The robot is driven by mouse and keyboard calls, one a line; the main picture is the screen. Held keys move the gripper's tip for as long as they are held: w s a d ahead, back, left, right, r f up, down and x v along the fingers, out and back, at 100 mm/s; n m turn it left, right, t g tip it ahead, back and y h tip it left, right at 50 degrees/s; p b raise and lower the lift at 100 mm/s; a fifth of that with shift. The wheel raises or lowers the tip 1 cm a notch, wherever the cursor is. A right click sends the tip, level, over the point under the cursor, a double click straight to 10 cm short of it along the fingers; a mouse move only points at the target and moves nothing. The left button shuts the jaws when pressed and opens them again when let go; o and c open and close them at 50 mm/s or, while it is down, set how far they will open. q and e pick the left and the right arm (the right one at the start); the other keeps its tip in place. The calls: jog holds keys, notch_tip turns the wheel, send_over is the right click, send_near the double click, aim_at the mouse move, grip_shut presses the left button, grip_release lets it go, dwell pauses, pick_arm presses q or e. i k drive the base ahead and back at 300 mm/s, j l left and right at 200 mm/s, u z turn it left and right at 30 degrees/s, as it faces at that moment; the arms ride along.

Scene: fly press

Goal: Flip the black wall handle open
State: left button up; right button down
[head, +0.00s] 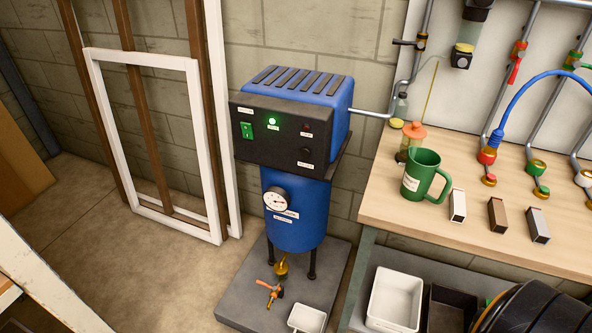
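A red handle (514,70) and a green handle (573,60) sit on other pipes further right. Neither of my grippers shows in the head view, so their state is hidden.
A wooden workbench (400,215) below the pipes carries a green mug (418,174) and several small blocks. A blue compressor (296,215) with a black control panel (280,135) stands left of the bench. White frames (135,58) lean on the wall. Open floor (130,265) lies at left.

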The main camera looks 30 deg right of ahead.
aim_at(421, 44)
jog(key=z, duration=1.55)
jog(key=i+j, duration=0.1)
jog(key=j, duration=0.2)
jog(key=j+u, duration=0.15)
jog(key=j, duration=0.15)
jog(key=i, duration=0.05)
